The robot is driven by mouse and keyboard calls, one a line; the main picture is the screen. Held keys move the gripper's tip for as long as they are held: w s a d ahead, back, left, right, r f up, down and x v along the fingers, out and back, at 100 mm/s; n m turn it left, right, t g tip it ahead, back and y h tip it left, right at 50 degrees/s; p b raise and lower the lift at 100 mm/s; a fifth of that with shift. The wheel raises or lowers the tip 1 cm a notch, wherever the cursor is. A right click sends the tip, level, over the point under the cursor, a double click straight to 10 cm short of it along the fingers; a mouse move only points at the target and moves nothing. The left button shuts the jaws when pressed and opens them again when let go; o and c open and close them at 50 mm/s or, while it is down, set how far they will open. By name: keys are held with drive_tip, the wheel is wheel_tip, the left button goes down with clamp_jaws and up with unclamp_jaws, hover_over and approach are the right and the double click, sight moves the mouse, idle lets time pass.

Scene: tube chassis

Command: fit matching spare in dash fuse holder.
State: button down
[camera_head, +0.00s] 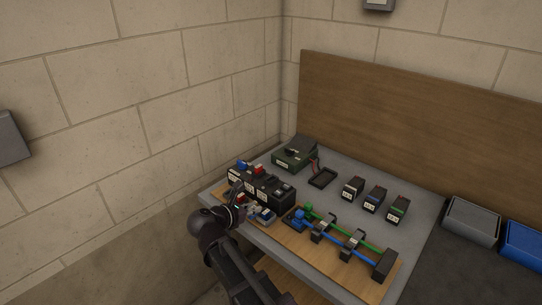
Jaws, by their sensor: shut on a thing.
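My gripper (243,206) is at the front left of the bench, close against the near side of a long black block (275,191). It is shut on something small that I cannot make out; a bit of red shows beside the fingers. The block has pale labels and blue and red parts on top, and it may be the fuse holder. Three black units stand in a row at the right: one with a reddish top (353,187), one with a blue top (374,199) and one with a green top (398,208). Whether these are the spares is unclear.
A dark green box (295,153) and a black open tray (322,178) lie behind. A frame with green and blue tubes (347,242) lies in front on a wooden board. Grey (472,219) and blue (524,240) bins stand right. Bare grey bench lies around the black units.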

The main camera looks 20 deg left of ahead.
drive_tip(key=shift+w, duration=0.1)
drive_tip(key=shift+w+a+r+p, duration=0.1)
drive_tip(key=shift+w+r+p, duration=0.1)
drive_tip(key=shift+r+p, duration=0.1)
wheel_tip(320, 180, up, 8)
drive_tip(key=p, duration=0.9)
hover_over(272, 181)
drive_tip(key=s, duration=0.1)
drive_tip(key=shift+w+r, duration=0.35)
drive_tip(key=shift+w, duration=0.15)
drive_tip(key=shift+f, duration=0.15)
drive_tip(key=shift+f+b, duration=2.8)
drive_tip(key=shift+b, duration=0.25)
drive_tip(key=shift+f+b, duration=0.55)
drive_tip(key=shift+b, duration=0.05)
drive_tip(key=c, duration=1)
unclamp_jaws()
